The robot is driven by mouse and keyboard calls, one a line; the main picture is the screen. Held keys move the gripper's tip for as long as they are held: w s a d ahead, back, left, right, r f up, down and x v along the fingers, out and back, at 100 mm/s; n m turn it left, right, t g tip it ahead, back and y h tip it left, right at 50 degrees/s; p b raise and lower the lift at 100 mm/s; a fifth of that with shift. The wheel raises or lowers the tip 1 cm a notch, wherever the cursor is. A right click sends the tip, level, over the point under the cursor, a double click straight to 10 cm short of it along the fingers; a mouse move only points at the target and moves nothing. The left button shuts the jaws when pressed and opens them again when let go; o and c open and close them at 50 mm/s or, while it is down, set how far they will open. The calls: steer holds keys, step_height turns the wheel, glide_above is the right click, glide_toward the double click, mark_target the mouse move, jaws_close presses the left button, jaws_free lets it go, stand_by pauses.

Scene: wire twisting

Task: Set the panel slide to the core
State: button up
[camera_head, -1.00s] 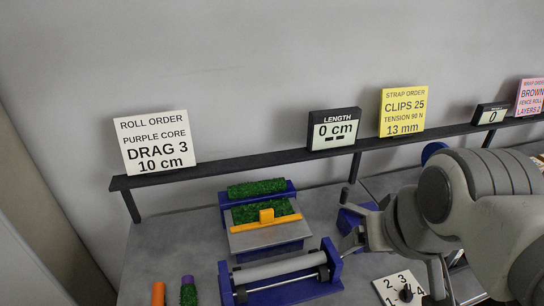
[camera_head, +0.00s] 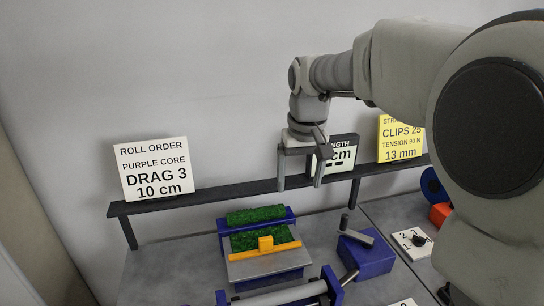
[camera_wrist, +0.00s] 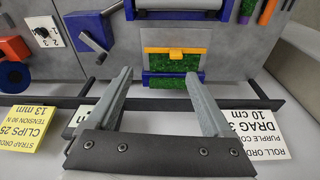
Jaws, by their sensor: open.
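The orange slide (camera_head: 265,247) with a raised tab lies across a grey panel (camera_head: 270,265) in front of a green roll in a blue holder. In the wrist view the orange slide (camera_wrist: 174,51) shows between my finger lines. My gripper (camera_head: 300,186) is open and empty, held above and behind the panel, in front of the rail signs. In the wrist view a purple-ended core with green on it (camera_wrist: 247,9) and an orange core (camera_wrist: 267,12) stand at the top right. The order sign (camera_head: 155,168) reads purple core, drag 3, 10 cm.
A dark rail (camera_head: 220,193) carries signs behind the bench; my gripper partly covers the length display (camera_head: 343,153). A blue crank block (camera_head: 365,255) stands right of the panel. A roller in a blue frame (camera_head: 285,295) stands in front.

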steer(key=n+g, duration=0.1)
steer(key=g, duration=0.1)
glide_above(265, 238)
step_height(265, 238, down, 10)
steer(key=f, duration=0.1)
step_height(265, 238, down, 17)
steer(key=shift+f+p, duration=0.1)
steer(key=shift+p, duration=0.25)
jaws_close()
